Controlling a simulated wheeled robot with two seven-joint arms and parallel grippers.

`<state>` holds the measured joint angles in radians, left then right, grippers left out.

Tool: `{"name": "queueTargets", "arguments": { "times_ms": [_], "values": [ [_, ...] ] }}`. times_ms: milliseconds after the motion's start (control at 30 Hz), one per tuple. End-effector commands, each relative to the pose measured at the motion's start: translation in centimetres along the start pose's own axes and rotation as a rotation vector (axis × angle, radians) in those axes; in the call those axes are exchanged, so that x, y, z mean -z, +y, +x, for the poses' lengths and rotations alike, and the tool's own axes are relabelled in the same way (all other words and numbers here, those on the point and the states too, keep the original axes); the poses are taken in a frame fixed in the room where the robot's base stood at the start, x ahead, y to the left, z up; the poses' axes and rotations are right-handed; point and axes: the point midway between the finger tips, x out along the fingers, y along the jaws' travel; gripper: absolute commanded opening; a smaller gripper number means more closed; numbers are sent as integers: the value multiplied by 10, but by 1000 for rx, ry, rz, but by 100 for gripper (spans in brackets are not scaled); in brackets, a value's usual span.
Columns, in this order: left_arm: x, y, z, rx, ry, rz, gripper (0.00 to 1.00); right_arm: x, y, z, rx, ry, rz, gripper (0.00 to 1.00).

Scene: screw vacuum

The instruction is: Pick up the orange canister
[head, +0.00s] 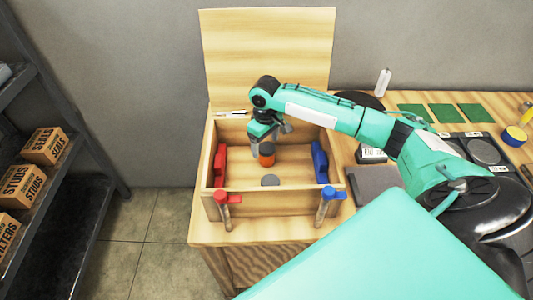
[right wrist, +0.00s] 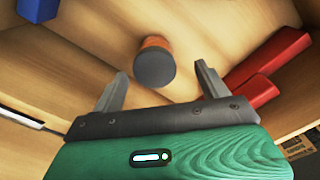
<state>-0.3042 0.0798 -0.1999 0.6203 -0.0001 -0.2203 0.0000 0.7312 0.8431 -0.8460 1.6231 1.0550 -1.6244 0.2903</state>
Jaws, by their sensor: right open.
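The orange canister (head: 267,155) has a dark lid and stands upright in the open wooden box (head: 262,203). In the right wrist view the canister (right wrist: 154,64) shows mostly its dark round lid, with a strip of orange side behind. My right gripper (head: 272,133) is over the box, just above and beside the canister. Its two fingers (right wrist: 162,86) are open and apart, with the canister beyond and between them, not held. My left gripper is not in view.
A red block (head: 220,165) lies along the box's left wall and a blue block (head: 320,161) along the right. Red and blue clamps (head: 228,205) (head: 327,205) are at the front wall. A grey disc (head: 270,180) lies on the box floor. The raised lid (head: 265,55) stands behind.

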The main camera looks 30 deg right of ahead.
Motion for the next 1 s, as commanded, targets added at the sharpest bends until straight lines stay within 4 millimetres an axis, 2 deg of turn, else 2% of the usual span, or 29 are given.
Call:
{"name": "queueTargets", "arguments": {
  "times_ms": [100, 267, 433, 600, 867, 1000],
  "values": [
    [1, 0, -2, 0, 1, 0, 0, 0, 0, 12, 0, 0, 0, 76],
    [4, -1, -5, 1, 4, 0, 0, 0, 1, 22, 0, -1, -1, 76],
    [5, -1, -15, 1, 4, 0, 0, 1, 8, 46, 0, -2, 1, 76],
    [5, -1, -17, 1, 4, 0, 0, 1, 7, 66, -1, -1, -1, 76],
    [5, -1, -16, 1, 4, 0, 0, 1, 8, 69, -1, 1, -2, 76],
    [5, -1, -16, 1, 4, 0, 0, 1, 8, 69, -1, 1, -1, 49]
  ]
}}
